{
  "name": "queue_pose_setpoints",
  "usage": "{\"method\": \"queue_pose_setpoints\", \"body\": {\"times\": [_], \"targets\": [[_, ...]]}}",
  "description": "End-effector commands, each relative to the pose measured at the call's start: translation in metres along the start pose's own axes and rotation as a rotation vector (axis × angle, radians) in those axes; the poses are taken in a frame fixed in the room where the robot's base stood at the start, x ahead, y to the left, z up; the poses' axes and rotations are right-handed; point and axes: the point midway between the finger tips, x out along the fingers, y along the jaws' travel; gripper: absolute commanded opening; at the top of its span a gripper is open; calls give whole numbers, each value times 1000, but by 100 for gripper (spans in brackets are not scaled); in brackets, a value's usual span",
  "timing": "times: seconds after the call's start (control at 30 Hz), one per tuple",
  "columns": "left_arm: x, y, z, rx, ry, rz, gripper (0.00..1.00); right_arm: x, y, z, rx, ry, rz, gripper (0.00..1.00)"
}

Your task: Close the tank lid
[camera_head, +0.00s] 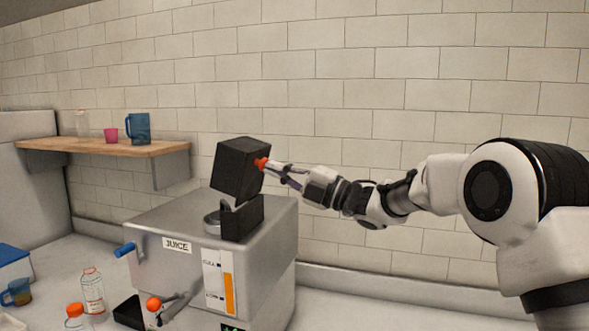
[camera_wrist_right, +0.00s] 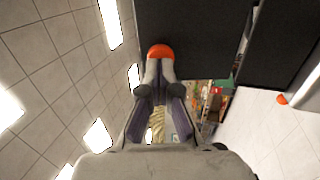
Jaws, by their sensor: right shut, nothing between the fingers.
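The tank lid (camera_head: 238,170) is a black box-shaped piece, tilted up and open above a black lower block (camera_head: 243,219) on top of the steel juicer (camera_head: 185,225). An orange knob (camera_head: 262,163) sticks out of the lid's right side. My right gripper (camera_head: 277,167) comes in from the right, its fingertips at the knob. In the right wrist view, the shut fingers (camera_wrist_right: 160,68) end right at the orange knob (camera_wrist_right: 160,51), against the dark lid face (camera_wrist_right: 198,30). They hold nothing; whether they touch the knob is unclear. My left gripper is not in view.
Bottles (camera_head: 92,292) stand on the counter at the left. A wooden shelf (camera_head: 95,147) holds a blue jug (camera_head: 138,128) and a pink cup (camera_head: 111,135). The tiled wall is behind.

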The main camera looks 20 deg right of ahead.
Motion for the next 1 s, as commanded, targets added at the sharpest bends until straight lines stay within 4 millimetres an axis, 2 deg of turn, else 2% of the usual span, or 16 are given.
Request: {"method": "queue_pose_setpoints", "body": {"times": [0.47, 0.77, 1.0], "targets": [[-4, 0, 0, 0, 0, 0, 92, 3, 1, 0, -1, 0, -10, 0], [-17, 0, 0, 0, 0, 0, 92, 9, 6, 0, -4, 0, -70, 0], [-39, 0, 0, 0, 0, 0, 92, 21, 14, -1, -12, 1, -168, 0]]}}
